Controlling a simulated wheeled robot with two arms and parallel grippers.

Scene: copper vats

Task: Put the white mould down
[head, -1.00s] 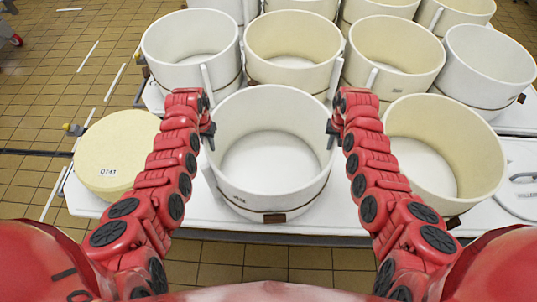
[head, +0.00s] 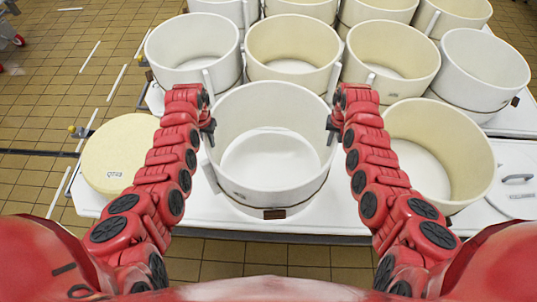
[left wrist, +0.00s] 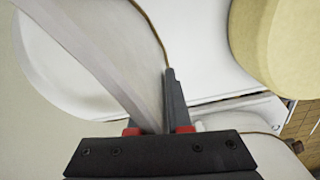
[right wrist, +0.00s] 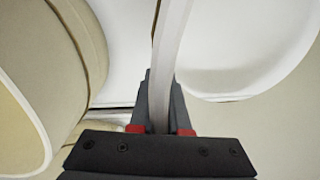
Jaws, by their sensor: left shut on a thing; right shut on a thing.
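The white mould (head: 270,192) is a large round open tub, upright between my two arms in the head view. It is at the front of the white table (head: 330,222). My left gripper (head: 208,130) is shut on its left wall, and my right gripper (head: 332,128) is shut on its right wall. The mould's wall also shows between the fingers in the left wrist view (left wrist: 110,60) and in the right wrist view (right wrist: 165,60). Its underside is hidden, so I cannot tell whether it touches the table.
A cream cheese wheel (head: 118,155) lies left of the mould. A cream mould (head: 440,155) stands close on its right. Several more white and cream moulds (head: 293,50) stand in rows behind. A white lid (head: 515,190) lies at the right.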

